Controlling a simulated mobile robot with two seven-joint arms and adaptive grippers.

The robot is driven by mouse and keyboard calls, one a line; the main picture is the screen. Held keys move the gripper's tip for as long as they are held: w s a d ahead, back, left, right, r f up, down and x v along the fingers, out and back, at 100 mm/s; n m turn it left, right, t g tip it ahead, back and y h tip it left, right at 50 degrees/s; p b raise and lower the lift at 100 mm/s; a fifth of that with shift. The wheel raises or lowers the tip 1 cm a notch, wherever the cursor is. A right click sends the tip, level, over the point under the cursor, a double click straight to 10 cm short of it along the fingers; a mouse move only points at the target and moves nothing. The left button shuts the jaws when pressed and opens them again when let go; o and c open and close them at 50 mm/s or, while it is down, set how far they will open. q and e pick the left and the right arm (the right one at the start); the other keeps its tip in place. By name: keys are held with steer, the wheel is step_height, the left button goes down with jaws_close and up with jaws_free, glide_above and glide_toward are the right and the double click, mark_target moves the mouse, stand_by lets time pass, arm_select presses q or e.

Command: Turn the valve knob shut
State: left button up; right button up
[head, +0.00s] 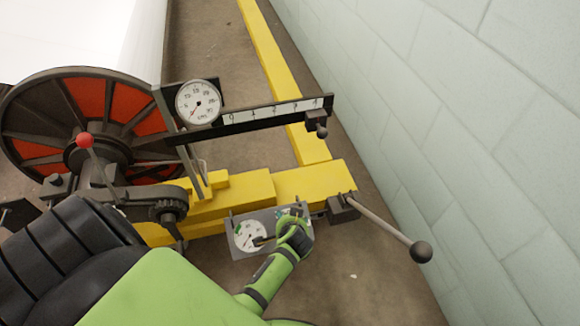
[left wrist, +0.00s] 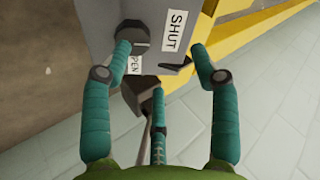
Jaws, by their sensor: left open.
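The valve panel is a grey box with a white dial; its face (head: 238,253) shows in the head view. My left gripper (head: 293,222) is over its right part and covers some of it. In the left wrist view the box (left wrist: 98,14) carries a SHUT label (left wrist: 174,31) and a partly covered OPEN label (left wrist: 134,65). My left gripper (left wrist: 162,48) is open, its green fingers spread before the box. A dark rounded part (left wrist: 133,34), perhaps the knob, is by the left fingertip; I cannot tell whether they touch. My right gripper is not in view.
A yellow beam (head: 315,180) runs behind the panel. A long lever with a black ball (head: 421,252) sticks out at right. A red-knobbed lever (head: 84,140), a large red wheel (head: 85,97) and a gauge (head: 198,102) stand at left. A pale block wall (head: 450,110) bounds the right side.

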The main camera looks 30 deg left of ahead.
arm_select(q)
step_height(320, 180, up, 6)
steer(key=shift+f, duration=0.15)
stand_by(0.6)
